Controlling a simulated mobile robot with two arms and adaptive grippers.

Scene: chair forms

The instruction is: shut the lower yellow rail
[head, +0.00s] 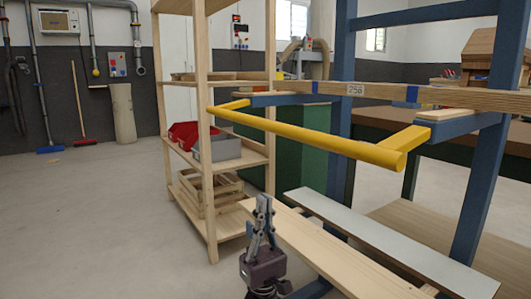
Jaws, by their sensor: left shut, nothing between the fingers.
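One yellow rail (300,135) is in the head view, a long round bar with two short side arms. It stands out from the blue frame (341,90) toward me, roughly level, its right end nearest. My left gripper (264,202) points up below the rail, left of the middle of the picture. It is shut and empty, apart from the rail, with a visible gap between its fingertips and the bar. My right gripper is not in view. No second yellow rail shows.
A light wooden plank (320,245) and a grey-white board (385,238) lie low, right of my gripper. A wooden shelf unit (205,130) with a red bin (183,134) and crates stands behind left. The floor at left is clear.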

